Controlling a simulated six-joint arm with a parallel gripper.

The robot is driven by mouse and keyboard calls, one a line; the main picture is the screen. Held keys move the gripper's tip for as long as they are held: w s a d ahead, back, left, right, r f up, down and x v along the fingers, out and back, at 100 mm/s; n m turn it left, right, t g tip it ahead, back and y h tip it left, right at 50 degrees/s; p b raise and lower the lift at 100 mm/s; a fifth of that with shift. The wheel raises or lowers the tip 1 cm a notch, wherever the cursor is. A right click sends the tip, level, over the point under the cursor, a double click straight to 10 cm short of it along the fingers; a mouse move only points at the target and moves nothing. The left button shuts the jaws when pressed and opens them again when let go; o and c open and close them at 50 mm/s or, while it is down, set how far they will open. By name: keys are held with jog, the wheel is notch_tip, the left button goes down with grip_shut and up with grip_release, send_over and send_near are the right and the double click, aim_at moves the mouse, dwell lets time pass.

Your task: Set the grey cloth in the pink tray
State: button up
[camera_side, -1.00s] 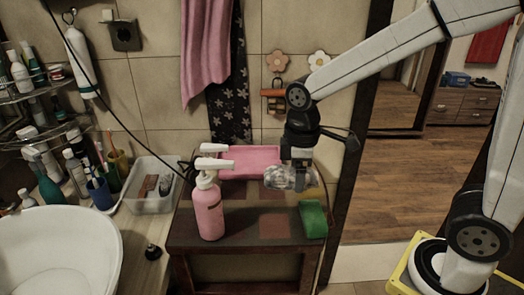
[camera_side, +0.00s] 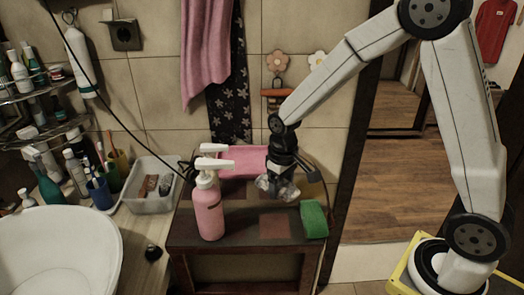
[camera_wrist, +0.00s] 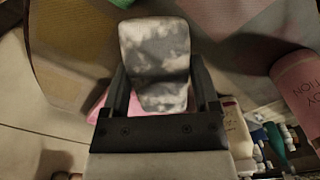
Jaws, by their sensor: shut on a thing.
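My gripper (camera_side: 279,178) is shut on the grey cloth (camera_side: 288,192), which hangs below the jaws in the side view. In the wrist view the cloth (camera_wrist: 155,48) is a pale grey, mottled piece held between my two fingers (camera_wrist: 159,80). The pink tray (camera_side: 238,161) lies at the back of the small table, against the wall side. My gripper and the cloth are at its front right in the side view, with the cloth outside it. A strip of pink, likely the tray, shows behind the fingers in the wrist view.
A pink pump bottle (camera_side: 208,212) stands left of my gripper, with another white pump head just behind it. A green sponge (camera_side: 313,219) lies at the table's right edge. A clear bin (camera_side: 152,187) stands left of the table. The table's front middle (camera_side: 273,225) is clear.

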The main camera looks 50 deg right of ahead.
jog(key=shift+w+d+f, duration=0.1)
jog(key=shift+w+f, duration=0.05)
jog(key=shift+f, duration=0.1)
jog(key=shift+s+r, duration=0.45)
jog(key=shift+r, duration=0.25)
jog(key=s+r+n, duration=0.8)
jog(key=s+r, duration=0.1)
jog(key=s, duration=0.3)
jog(key=shift+s+n, duration=0.15)
jog(key=shift+n, duration=0.15)
jog(key=shift+f, duration=0.1)
jog(key=w+f, duration=0.1)
jog(key=w, duration=0.1)
jog(key=w+f, duration=0.1)
jog(key=w, duration=0.2)
jog(key=w+f, duration=0.1)
jog(key=w, duration=0.2)
jog(key=shift+w+a+f, duration=0.2)
jog(key=shift+w+f, duration=0.05)
jog(key=shift+f, duration=0.15)
jog(key=w+f, duration=0.4)
jog(key=shift+f, duration=0.2)
jog(key=shift+w+f, duration=0.5)
jog(key=shift+f, duration=0.05)
